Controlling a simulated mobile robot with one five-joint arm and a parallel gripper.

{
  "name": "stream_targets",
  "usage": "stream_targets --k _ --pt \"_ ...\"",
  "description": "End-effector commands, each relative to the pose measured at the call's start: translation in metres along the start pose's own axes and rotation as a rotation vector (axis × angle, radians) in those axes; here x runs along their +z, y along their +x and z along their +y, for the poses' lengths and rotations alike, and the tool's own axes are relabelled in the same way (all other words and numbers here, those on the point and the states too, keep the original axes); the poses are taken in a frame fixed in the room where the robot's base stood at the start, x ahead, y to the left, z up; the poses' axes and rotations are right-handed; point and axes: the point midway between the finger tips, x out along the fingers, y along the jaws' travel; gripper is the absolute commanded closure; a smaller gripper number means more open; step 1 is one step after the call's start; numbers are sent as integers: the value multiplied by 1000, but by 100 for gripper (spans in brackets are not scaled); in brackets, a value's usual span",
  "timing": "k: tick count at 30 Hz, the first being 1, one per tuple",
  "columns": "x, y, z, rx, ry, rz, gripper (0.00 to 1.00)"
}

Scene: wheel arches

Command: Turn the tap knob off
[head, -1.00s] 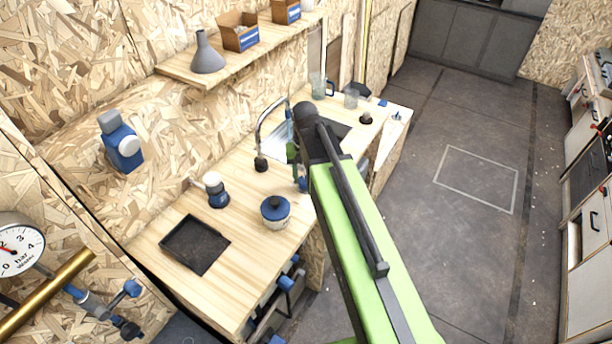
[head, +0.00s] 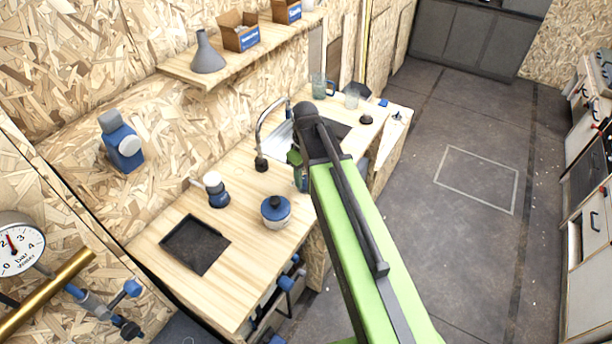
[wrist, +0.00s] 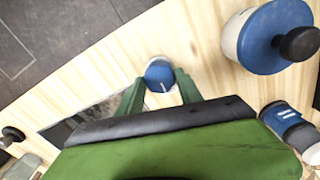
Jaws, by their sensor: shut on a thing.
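The tap knob (wrist: 160,75) is round and blue with a white line on its top. In the wrist view it sits between the two green fingers of my gripper (wrist: 160,88), which are shut on its sides. The white line points toward the gripper's palm. In the head view my gripper (head: 299,172) is beside the sink, partly behind my own arm, and the knob is hidden there.
A blue and white bottle (head: 216,190) and a dark square tray (head: 195,245) are further left. Glasses (head: 320,87) stand beyond the sink. The floor on the right is clear.

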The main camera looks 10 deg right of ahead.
Motion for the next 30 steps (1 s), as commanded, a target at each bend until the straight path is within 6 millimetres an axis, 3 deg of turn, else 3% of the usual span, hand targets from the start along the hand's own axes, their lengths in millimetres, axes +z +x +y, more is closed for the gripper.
stream_targets --k 17,18,23,30 --pt "1 0 0 -2 -35 -3 98" --pt "1 0 0 -2 -35 -3 55" --pt "1 0 0 -1 -34 -2 36" --pt "0 0 0 -1 -33 -1 36"
